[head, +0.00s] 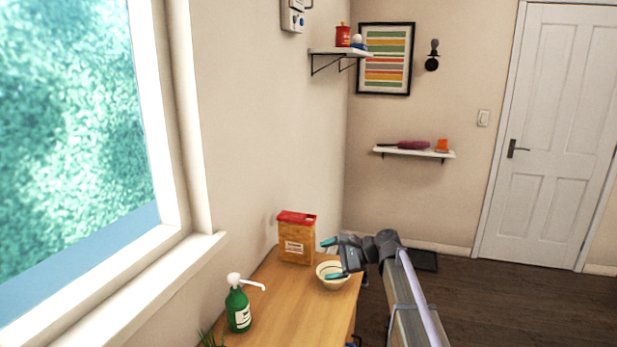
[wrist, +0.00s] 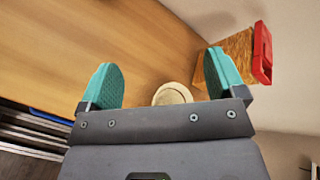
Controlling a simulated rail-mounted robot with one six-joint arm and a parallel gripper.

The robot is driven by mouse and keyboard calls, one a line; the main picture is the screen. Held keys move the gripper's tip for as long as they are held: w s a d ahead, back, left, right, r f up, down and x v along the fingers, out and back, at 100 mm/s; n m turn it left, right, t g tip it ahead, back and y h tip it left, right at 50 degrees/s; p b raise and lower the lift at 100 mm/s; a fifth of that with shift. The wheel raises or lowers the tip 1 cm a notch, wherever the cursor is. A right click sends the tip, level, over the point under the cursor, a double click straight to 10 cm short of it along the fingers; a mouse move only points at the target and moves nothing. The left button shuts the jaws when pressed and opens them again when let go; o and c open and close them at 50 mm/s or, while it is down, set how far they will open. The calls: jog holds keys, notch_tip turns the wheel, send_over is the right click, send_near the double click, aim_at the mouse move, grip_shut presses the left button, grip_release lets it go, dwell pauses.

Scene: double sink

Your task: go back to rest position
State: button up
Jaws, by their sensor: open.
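My gripper (head: 333,259) is open and empty, above the far end of the wooden counter in the head view. Its two teal fingertips are spread apart, and they also show in the wrist view (wrist: 160,82). A pale bowl (head: 333,281) stands on the counter just below and behind the fingers in the head view. In the wrist view the bowl (wrist: 172,94) is partly hidden by the gripper's body. I cannot tell how high the fingers are above the bowl.
A box with a red lid (head: 296,240) stands at the counter's far end, left of my gripper; it also shows in the wrist view (wrist: 240,56). A green pump bottle (head: 238,308) stands nearer, by the window. The wooden counter (head: 290,310) is clear between them.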

jog(key=s+d+f+n+g+h, duration=0.1)
jog(key=s+d+f+n+h, duration=0.2)
jog(key=s, duration=0.7)
jog(key=s+d+f+n+g+h+b, duration=0.1)
jog(key=s+d+f+n+h, duration=0.3)
jog(key=s, duration=0.7)
jog(key=s+d+f+n+g+h+b, duration=0.1)
jog(key=s+d+f+n+h, duration=0.3)
jog(key=s, duration=0.6)
jog(key=shift+s+f+n+h, duration=0.25)
jog(key=shift+f+n+h, duration=0.25)
jog(key=shift+h, duration=0.3)
jog(key=shift+f, duration=0.2)
jog(key=shift+o, duration=0.4)
jog(key=shift+w+r, duration=0.1)
jog(key=shift+w, duration=0.05)
jog(key=shift+a+r, duration=0.1)
